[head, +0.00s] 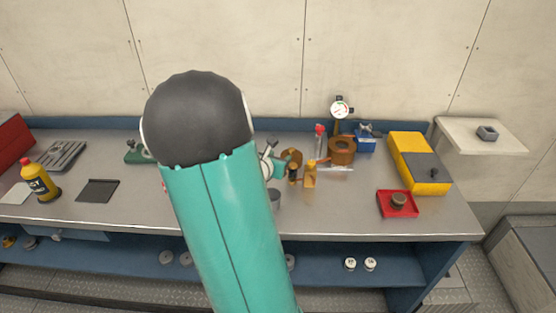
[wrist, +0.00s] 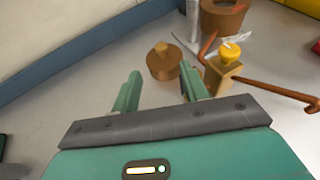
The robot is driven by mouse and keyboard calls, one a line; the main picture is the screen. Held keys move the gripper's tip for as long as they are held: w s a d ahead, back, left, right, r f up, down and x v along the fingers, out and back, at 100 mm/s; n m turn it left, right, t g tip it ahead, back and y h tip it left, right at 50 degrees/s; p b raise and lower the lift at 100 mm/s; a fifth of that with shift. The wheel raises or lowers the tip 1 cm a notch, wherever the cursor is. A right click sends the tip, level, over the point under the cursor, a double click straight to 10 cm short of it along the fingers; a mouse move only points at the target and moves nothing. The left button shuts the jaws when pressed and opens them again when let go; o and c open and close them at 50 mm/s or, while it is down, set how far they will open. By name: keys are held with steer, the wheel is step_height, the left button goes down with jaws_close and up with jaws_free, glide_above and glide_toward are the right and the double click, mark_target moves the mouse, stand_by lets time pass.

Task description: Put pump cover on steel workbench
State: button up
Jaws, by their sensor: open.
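A round bronze piece with a small knob on top, which looks like the pump cover (wrist: 163,66), sits upright on the steel workbench (head: 330,215). In the head view the pump cover (head: 291,156) is partly hidden behind my gripper. My gripper (wrist: 160,87) is open and empty in the wrist view, its two teal fingers pointing at the cover. The cover lies just beyond the fingertips, roughly in line with the gap between them. I cannot tell whether a finger touches it. My gripper (head: 276,166) also shows small in the head view.
A brass block with a yellow top (wrist: 222,68) and copper rods stands close right of my gripper. Behind are a bronze ring (head: 341,150) and a gauge (head: 341,108). A red tray (head: 397,211) and yellow box (head: 408,151) stand right.

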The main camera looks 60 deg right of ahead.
steer(key=w+a+r+m+y, duration=0.1)
steer(key=a+r+m+y, duration=0.1)
steer(key=a+r+m, duration=0.35)
steer(key=w+a+r+m+y, duration=0.1)
steer(key=w+a+r+m, duration=0.15)
steer(key=a+m, duration=0.6)
steer(key=s+a+r+m+t+y, duration=0.1)
steer(key=a+r+y, duration=0.1)
steer(key=a, duration=0.9)
steer(key=s+a+r+m+t+y, duration=0.1)
steer(key=a+y, duration=0.4)
steer(key=a, duration=0.7)
steer(key=s+a+r+m+t+y, duration=0.1)
steer(key=a+r+m+t+y, duration=0.1)
steer(key=a, duration=0.9)
steer(key=shift+s+a+r+m+t+y, duration=0.2)
steer(key=shift+s+r+m+t+y, duration=0.15)
steer(key=shift+y, duration=0.45)
steer(key=shift+s, duration=0.1)
steer(key=shift+c, duration=1)
